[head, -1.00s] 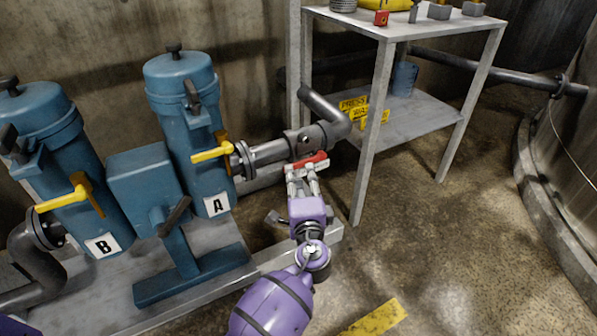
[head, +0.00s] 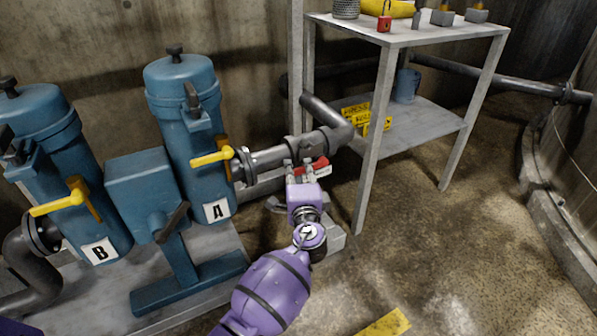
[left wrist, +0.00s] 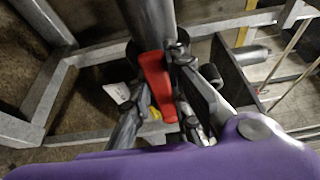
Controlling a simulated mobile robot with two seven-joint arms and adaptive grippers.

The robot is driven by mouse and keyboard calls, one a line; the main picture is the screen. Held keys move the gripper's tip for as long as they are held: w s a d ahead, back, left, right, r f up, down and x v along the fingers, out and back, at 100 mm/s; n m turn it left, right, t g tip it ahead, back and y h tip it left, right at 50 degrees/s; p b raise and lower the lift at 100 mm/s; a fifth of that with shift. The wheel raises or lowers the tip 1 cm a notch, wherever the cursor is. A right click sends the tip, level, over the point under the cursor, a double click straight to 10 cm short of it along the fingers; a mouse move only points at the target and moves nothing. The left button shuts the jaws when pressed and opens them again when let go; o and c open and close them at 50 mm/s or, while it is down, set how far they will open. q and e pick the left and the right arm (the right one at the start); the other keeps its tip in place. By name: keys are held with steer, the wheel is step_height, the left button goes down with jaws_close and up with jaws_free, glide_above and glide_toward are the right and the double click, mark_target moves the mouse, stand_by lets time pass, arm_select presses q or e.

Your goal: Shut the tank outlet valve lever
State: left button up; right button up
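The red valve lever (head: 320,163) sits on the grey outlet pipe (head: 280,158) to the right of blue tank A (head: 190,135). My left gripper (head: 302,167) is at the lever, below the pipe, and partly hides it. In the left wrist view the red lever (left wrist: 156,88) points toward the camera, between the two fingers of my left gripper (left wrist: 160,95). The fingers stand apart, with a gap on the left side of the lever; the right finger is close to it, and contact cannot be told. My right gripper is not in view.
Yellow handles (head: 212,157) stick out from the blue tanks at the left. A metal shelf (head: 425,32) with a red padlock and tools stands to the right of the pipe. A raised grey plinth (head: 195,295) lies under the tanks. The floor at the right is clear.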

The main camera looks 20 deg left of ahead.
arm_select(q)
jaws_close()
steer(key=shift+r, duration=0.15)
steer(key=r+m+p, duration=0.1)
steer(key=p, duration=0.2)
steer(key=r+m+g+p, duration=0.1)
steer(key=m+p, duration=0.1)
steer(key=p, duration=0.1)
steer(key=r+m+p, duration=0.1)
steer(key=r+p, duration=0.1)
steer(key=p, duration=0.1)
steer(key=shift+w+d+g+h, duration=0.3)
steer(key=shift+g, duration=0.1)
steer(key=shift+f+m+p, duration=0.1)
steer(key=shift+m+p, duration=0.4)
steer(key=shift+p, duration=0.05)
steer(key=shift+f, duration=0.1)
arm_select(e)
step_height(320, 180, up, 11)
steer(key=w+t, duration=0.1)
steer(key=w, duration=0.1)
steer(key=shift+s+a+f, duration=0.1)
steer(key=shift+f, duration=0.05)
arm_select(q)
steer(key=o, duration=0.8)
jaws_free()
steer(key=shift+o, duration=0.2)
steer(key=v, duration=0.8)
